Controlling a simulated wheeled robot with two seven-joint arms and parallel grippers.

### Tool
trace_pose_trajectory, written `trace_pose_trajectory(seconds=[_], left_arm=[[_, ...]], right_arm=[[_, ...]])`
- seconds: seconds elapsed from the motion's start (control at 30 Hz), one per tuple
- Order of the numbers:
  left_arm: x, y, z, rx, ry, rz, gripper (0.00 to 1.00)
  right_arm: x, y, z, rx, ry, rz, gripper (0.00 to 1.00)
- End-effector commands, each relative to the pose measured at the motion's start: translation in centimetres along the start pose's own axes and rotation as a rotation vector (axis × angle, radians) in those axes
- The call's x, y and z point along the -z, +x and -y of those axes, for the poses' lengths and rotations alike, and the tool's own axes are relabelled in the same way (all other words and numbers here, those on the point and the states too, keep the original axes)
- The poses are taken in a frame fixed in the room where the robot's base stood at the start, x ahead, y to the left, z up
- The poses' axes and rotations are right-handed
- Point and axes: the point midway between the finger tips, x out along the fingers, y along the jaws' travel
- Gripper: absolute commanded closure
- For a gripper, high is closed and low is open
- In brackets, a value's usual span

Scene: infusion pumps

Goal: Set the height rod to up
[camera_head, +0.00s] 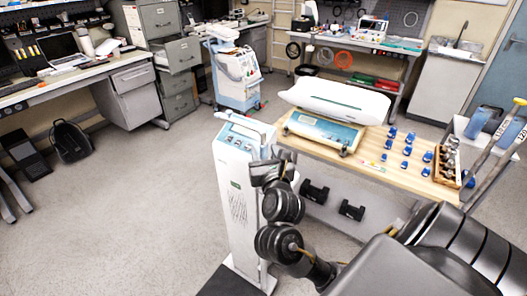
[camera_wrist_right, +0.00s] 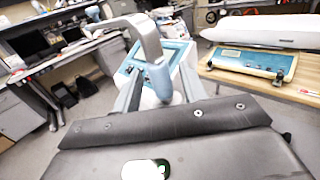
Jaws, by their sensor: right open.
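A white upright column unit (camera_head: 232,195) with a blue sloping control panel (camera_head: 238,138) stands left of the wooden-topped table. A white handle (camera_head: 247,124) curves over its top. In the right wrist view, a bent grey bar with a blue-grey grip (camera_wrist_right: 160,78) is close in front of the camera, before the blue panel (camera_wrist_right: 176,52). I cannot tell for sure whether this bar is the height rod. My right gripper (camera_head: 268,168) is open at the column's upper right side. Its fingers lie on either side of the grip, and contact cannot be told. My left gripper is not in view.
The wooden-topped table (camera_head: 375,178) carries a blue-framed scale with a white tray (camera_head: 334,98), several blue vials (camera_head: 407,150) and a box of bottles (camera_head: 447,162). A wheeled medical cart (camera_head: 237,75) stands behind. The floor left of the column is clear.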

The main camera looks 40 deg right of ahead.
Motion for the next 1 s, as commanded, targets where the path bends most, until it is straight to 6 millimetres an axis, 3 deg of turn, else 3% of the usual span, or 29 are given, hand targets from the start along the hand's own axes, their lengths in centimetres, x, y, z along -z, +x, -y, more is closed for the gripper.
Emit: trace_pose_trajectory(seconds=[0.2, 0.47, 0.8, 1.0], left_arm=[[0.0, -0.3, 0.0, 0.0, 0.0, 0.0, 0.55], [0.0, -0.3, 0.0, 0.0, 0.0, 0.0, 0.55], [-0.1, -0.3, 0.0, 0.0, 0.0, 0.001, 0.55], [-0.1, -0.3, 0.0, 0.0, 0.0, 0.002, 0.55]], right_arm=[[0.0, 1.5, 0.0, 0.001, 0.0, -0.001, 0.58], [0.0, 1.6, 0.0, 0.001, 0.001, -0.001, 0.58], [0.0, 1.6, 0.0, 0.001, 0.001, -0.001, 1.0], [0.0, 1.6, 0.0, 0.001, 0.001, -0.001, 1.0]])
